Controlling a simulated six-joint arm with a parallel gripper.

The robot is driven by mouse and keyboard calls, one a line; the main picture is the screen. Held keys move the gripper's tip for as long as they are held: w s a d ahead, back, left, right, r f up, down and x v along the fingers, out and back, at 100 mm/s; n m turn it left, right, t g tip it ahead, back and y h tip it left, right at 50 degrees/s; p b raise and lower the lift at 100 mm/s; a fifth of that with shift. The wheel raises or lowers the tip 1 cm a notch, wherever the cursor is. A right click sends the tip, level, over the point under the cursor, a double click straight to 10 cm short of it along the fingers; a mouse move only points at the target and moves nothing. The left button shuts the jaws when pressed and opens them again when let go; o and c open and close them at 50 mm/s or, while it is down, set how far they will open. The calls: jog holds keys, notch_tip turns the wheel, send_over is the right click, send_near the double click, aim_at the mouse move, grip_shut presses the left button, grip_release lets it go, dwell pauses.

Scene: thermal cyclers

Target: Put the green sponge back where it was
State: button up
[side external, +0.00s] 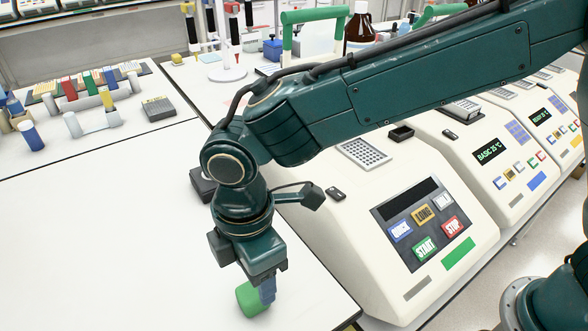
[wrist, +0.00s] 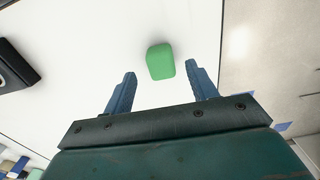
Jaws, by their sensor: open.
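The green sponge (side external: 250,299) lies on the white bench top near its front right corner. In the wrist view the sponge (wrist: 160,61) sits a little beyond the fingertips, nearer the right finger, with white bench around it. In the side view my gripper (side external: 266,290) points down right at the sponge, and a finger hides part of the sponge's right side. I cannot tell from the side view how high the fingertips are above the bench.
White thermal cyclers (side external: 450,215) stand to the right, the closest just beside the arm. A small black object (side external: 203,185) lies on the bench behind my gripper, also in the wrist view (wrist: 15,68). Tube racks (side external: 90,85) stand at the back left. The bench's left side (side external: 110,240) is clear.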

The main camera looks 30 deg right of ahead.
notch_tip(320, 180, up, 6)
jog(key=shift+r, duration=0.2)
dwell(0.7)
jog(key=d+r+m+t, duration=0.1)
jog(key=d+r+m, duration=0.2)
jog(key=d, duration=0.5)
jog(key=s+d+r+m+t+y, duration=0.1)
jog(key=d+r+m, duration=0.2)
jog(key=d, duration=0.4)
jog(key=d+r+m+t, duration=0.1)
jog(key=d+r+m, duration=0.2)
jog(key=d, duration=0.5)
jog(key=s+d+f+m+t+h, duration=0.1)
jog(key=s+d+f+m+t, duration=0.1)
jog(key=s+d+m, duration=0.7)
jog(key=s+d, duration=0.3)
jog(key=d, duration=0.2)
jog(key=shift+s+t, duration=0.3)
jog(key=shift+s, duration=0.05)
